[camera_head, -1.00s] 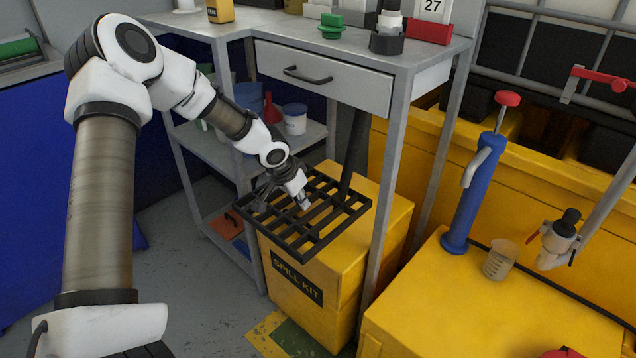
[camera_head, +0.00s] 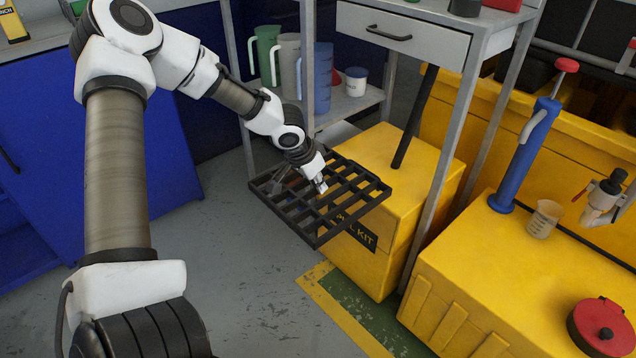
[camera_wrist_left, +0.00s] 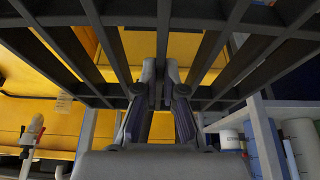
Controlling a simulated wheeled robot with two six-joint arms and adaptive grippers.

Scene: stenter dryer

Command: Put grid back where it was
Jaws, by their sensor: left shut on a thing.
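The dark grid (camera_head: 347,208), a flat frame of crossed bars, is held in the air at the left front of the yellow spill kit box (camera_head: 385,160). It partly covers the box's label. My left gripper (camera_head: 318,186) is shut on the grid, reaching it from above and behind. In the left wrist view the grid's bars (camera_wrist_left: 163,40) spread across the top, with the fingers (camera_wrist_left: 160,82) closed at one bar. My right gripper is not in view.
A metal table with a drawer (camera_head: 405,30) and a shelf with jugs (camera_head: 288,65) stand behind. At right, a yellow tank (camera_head: 480,260) carries a blue pump (camera_head: 525,155) and beaker (camera_head: 545,218). Grey floor (camera_head: 240,270) is open below the grid.

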